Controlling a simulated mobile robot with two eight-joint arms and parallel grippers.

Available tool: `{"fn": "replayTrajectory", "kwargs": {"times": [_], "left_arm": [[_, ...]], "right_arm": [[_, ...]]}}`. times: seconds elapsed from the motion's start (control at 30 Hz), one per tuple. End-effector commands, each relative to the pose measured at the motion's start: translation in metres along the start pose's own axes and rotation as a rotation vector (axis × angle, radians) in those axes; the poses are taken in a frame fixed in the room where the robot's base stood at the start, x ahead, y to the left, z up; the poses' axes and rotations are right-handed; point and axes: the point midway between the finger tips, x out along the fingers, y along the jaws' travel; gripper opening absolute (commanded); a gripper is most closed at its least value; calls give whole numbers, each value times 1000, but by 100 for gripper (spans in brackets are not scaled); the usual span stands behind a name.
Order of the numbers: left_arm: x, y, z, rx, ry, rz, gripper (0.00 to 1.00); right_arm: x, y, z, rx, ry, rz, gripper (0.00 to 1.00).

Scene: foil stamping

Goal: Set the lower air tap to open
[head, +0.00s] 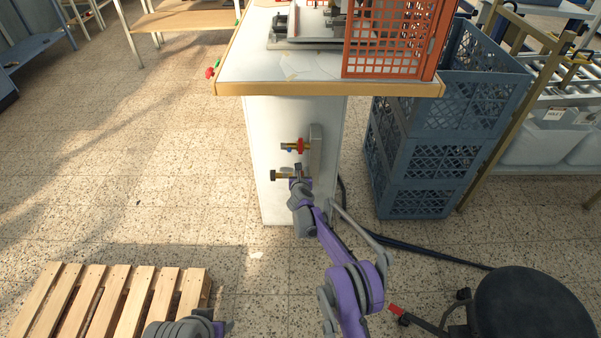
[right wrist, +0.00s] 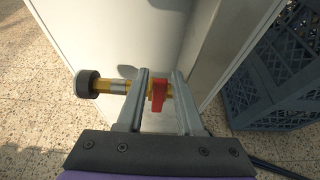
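The lower air tap (head: 284,176) is on the white side panel of the bench, a brass pipe with a dark round end at its left. In the right wrist view its red handle (right wrist: 159,90) appears to stand across the brass pipe. My right gripper (right wrist: 160,97) is open, with one finger on each side of the red handle and small gaps visible. In the head view my right gripper (head: 299,171) partly covers this tap, hiding its handle. The upper air tap (head: 299,146), with a red handle, sits just above. My left gripper (head: 222,326) is at the bottom edge, its fingers unclear.
The bench top (head: 300,68) overhangs the taps and carries an orange crate (head: 388,40). Blue crates (head: 420,160) are stacked to the right. A wooden pallet (head: 105,298) lies at lower left, and a black stool (head: 532,305) stands at lower right. A dark hose runs along the floor.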

Motion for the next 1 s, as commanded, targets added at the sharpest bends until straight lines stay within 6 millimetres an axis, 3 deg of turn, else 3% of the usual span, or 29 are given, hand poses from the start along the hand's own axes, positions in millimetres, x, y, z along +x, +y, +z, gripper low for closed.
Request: {"fn": "replayTrajectory", "kwargs": {"times": [0.03,0.17,0.2,0.63,1.0], "left_arm": [[0,0,0,0,0,0,50],[0,0,0,0,0,0,50],[0,0,0,0,0,0,50],[6,0,2,0,-2,0,50],[39,0,11,0,-12,0,50]], "right_arm": [[0,0,0,0,0,0,25],[0,0,0,0,0,0,1],[0,0,0,0,0,0,0],[0,3,-1,-30,0,-11,0],[2,17,-6,-242,1,-98,0]]}}
